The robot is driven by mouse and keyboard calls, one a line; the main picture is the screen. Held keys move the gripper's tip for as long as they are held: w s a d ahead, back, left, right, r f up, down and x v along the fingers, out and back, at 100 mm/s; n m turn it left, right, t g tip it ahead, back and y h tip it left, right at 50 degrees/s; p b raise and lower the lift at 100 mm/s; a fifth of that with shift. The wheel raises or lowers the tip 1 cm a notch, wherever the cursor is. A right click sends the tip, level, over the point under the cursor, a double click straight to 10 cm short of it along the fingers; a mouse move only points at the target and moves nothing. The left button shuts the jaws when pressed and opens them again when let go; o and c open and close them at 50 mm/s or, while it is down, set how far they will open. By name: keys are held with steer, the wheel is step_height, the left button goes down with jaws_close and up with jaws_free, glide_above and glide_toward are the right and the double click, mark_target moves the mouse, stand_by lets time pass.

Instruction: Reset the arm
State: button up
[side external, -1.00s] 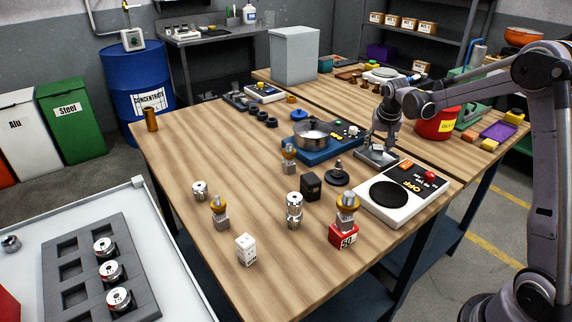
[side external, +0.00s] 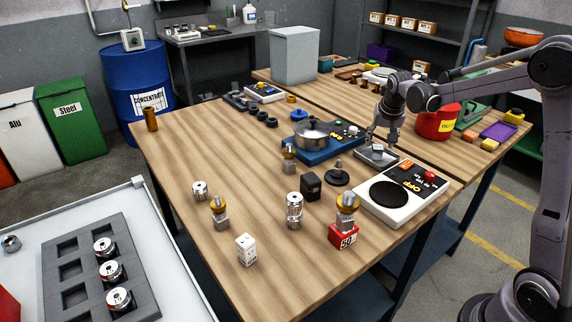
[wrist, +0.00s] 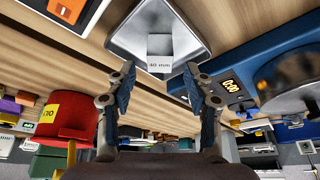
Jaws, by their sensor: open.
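My gripper (side external: 379,143) is open and empty, with its fingers pointing down over a small metal tray (side external: 388,160) beside the black-and-white OFF device. In the wrist view both fingers of my gripper (wrist: 160,78) stand apart. Beyond their tips is the same tray (wrist: 186,36), with a small grey block (wrist: 160,46) on it. I cannot tell the exact height of the fingertips above the tray.
The OFF device (side external: 393,195) stands in front of my gripper. A blue machine with a metal bowl (side external: 312,133) is to the left, a red container (side external: 434,124) to the right.

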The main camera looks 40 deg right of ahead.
steer(key=v, duration=0.8)
steer(key=x, duration=1.2)
steer(key=shift+f, duration=0.15)
step_height(320, 180, up, 4)
steer(key=shift+f, duration=0.1)
steer(key=s+d+r, duration=0.6)
steer(key=s+r, duration=0.1)
steer(key=s, duration=0.3)
steer(key=n+y, duration=0.1)
steer(key=n, duration=0.2)
glide_above(378, 147)
steer(key=w+a, duration=0.6)
steer(key=a, duration=0.1)
steer(key=w+a, duration=0.2)
steer(key=a, duration=0.1)
steer(key=w+a+n, duration=0.1)
steer(key=a, duration=0.2)
steer(key=w+a+n+t, duration=0.1)
steer(key=w+a, duration=0.1)
steer(key=a, duration=0.1)
steer(key=shift+w+a+r+y, duration=0.15)
steer(key=shift+w+a+y, duration=0.1)
steer(key=shift+w+y, duration=0.1)
steer(key=w+a+n, duration=0.1)
steer(key=w+a, duration=0.3)
steer(key=a, duration=0.7)
steer(key=shift+a+f+n+y, duration=0.15)
steer(key=shift+f+n+y, duration=0.2)
steer(key=shift+n, duration=0.05)
